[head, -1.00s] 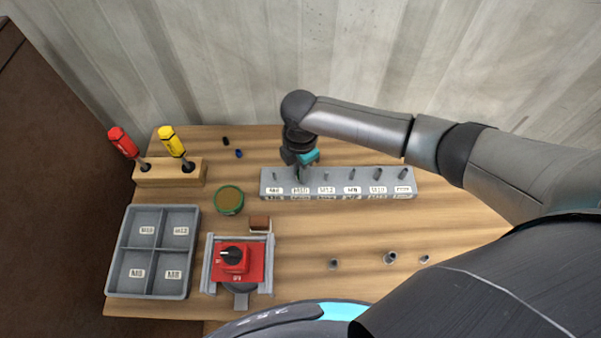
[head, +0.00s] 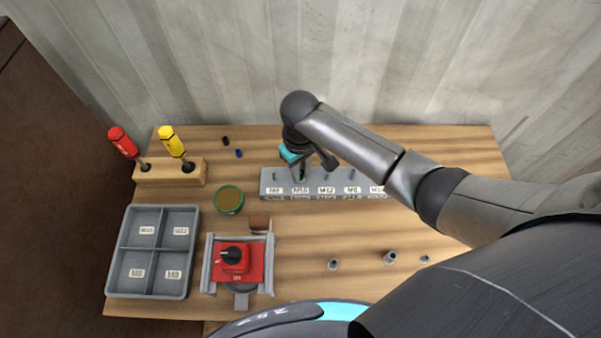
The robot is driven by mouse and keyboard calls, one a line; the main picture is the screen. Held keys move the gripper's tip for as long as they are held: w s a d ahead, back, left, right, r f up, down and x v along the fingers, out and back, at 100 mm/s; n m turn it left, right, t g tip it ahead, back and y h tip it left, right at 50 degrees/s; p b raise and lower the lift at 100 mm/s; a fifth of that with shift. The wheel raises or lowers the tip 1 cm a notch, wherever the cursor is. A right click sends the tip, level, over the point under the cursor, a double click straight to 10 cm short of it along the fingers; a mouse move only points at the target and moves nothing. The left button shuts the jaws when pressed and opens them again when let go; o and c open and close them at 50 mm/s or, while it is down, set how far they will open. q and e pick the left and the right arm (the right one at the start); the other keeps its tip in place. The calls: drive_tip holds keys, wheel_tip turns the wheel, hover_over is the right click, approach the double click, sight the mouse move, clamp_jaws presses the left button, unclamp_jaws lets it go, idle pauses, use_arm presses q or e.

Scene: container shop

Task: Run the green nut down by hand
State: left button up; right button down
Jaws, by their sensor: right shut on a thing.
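My right gripper (head: 301,172) points down over the grey stud block (head: 330,193), at the second stud from the left, above the label that looks like M10. It is shut on the green nut (head: 301,177), of which only a small dark green bit shows between the fingers. The nut sits at that stud; how far down it is on the thread I cannot tell. The other studs stand upright in a row, each with a label on the block's front. The rightmost end of the block is hidden behind my right arm. My left gripper is not in view.
A grey four-compartment tray (head: 121,246) stands front left. A red device with a black knob (head: 234,258) sits in a grey holder. A green round tin (head: 229,199), a wooden rack (head: 170,173) with red and yellow screwdrivers, and several small metal parts (head: 390,257) lie around.

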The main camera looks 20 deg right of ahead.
drive_tip(key=m, duration=0.2)
drive_tip(key=shift+m, duration=0.4)
drive_tip(key=c, duration=0.7)
unclamp_jaws()
drive_tip(key=shift+c, duration=1.3)
drive_tip(key=n, duration=0.4)
drive_tip(key=shift+d+n, duration=0.1)
drive_tip(key=shift+n, duration=0.3)
drive_tip(key=n, duration=0.9)
drive_tip(key=shift+n, duration=0.3)
drive_tip(key=n, duration=1.3)
drive_tip(key=shift+n, duration=0.3)
drive_tip(key=n, duration=0.8)
